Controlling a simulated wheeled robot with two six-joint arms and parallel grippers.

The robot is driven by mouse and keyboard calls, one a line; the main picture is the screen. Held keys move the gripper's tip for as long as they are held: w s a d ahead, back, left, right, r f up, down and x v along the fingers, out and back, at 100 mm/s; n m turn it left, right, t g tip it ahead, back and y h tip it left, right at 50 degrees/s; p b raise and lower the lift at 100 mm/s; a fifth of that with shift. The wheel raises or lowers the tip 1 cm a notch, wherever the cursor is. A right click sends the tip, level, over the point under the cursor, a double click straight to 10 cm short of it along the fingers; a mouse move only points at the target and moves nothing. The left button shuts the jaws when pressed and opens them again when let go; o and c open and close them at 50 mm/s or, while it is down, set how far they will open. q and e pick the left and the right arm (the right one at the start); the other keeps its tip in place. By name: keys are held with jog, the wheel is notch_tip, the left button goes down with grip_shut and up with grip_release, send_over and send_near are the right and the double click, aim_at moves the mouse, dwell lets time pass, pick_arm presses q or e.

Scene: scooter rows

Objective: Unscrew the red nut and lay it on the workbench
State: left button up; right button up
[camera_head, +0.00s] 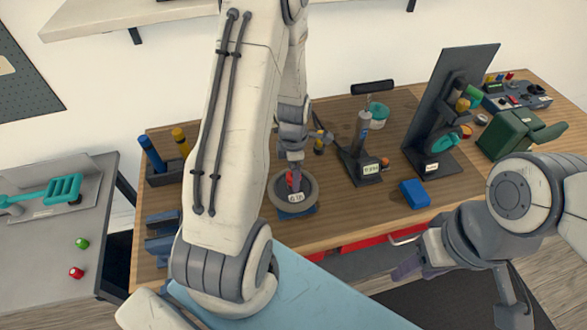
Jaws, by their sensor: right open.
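A small red piece, which looks like the red nut (292,180), shows inside a dark grey ring (311,190) on a labelled stand at the middle of the wooden workbench (345,222). My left arm reaches up and then down over it. My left gripper (292,163) is right above the ring, close to the red piece. Its fingers are small and partly hidden, so I cannot tell whether they touch it or are shut. My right gripper (408,265) is open and empty in front of the workbench's front edge, at the lower right.
Behind and right stand a clamp-like stand (364,160) and a dark upright panel (448,100). A blue block (415,193) lies near the front edge. A green box (508,135) is at the right. A grey side table (45,255) holds small red and green pieces.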

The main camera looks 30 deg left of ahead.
pick_arm(q)
notch_tip(320, 180, up, 10)
jog(key=b, duration=0.2)
jog(key=shift+r, duration=0.25)
jog(key=m+p, duration=0.3)
jog(key=m, duration=1.8)
jog(key=shift+m, duration=0.4)
